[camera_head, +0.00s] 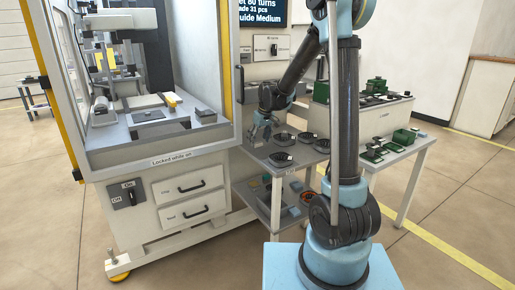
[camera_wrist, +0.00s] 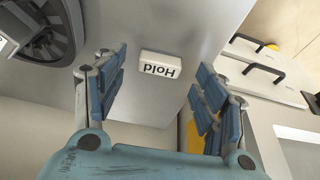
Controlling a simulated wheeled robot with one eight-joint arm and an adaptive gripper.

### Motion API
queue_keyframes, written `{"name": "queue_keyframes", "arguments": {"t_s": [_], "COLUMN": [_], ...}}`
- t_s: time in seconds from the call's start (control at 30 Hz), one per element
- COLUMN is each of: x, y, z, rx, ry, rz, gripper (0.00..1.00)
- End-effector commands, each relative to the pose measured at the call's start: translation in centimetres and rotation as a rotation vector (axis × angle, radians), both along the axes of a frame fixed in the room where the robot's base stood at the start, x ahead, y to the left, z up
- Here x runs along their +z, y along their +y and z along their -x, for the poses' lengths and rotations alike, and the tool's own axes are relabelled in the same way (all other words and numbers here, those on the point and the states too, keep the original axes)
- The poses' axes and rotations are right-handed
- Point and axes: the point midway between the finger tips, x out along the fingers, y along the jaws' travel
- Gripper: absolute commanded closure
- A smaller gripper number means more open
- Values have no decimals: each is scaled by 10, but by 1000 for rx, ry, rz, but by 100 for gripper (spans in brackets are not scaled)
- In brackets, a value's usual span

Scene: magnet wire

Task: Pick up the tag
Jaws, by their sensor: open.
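The tag is a small white block marked "Hold" (camera_wrist: 160,66), with its lettering upside down in the wrist view. It lies on a grey surface (camera_wrist: 120,105) and shows between my gripper's two blue-padded fingers. My gripper (camera_wrist: 160,72) is open, one finger on each side of the tag in the picture, with nothing held. I cannot tell how far the fingertips are from the surface. In the head view my gripper (camera_head: 262,132) is over the left end of the grey table (camera_head: 262,158); the tag cannot be made out there.
A dark round tray (camera_wrist: 42,32) is near the tag at the upper left of the wrist view. In the head view, dark trays (camera_head: 281,159) stand right of my gripper. The machine cabinet (camera_head: 165,200) with two drawers is close on the left. Green parts (camera_head: 374,152) lie farther right.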

Motion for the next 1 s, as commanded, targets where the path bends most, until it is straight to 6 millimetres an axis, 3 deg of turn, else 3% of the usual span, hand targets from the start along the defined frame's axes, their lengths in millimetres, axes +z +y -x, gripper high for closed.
{"name": "queue_keyframes", "arguments": {"t_s": [0.2,0.47,0.67,1.0], "x": [-17,-18,-18,-18], "y": [3,3,3,3], "z": [-4,-5,-5,-5], "rx": [0,-1,-1,-1], "ry": [0,0,0,0], "rz": [0,0,0,1], "gripper": [35,35,72,72]}}
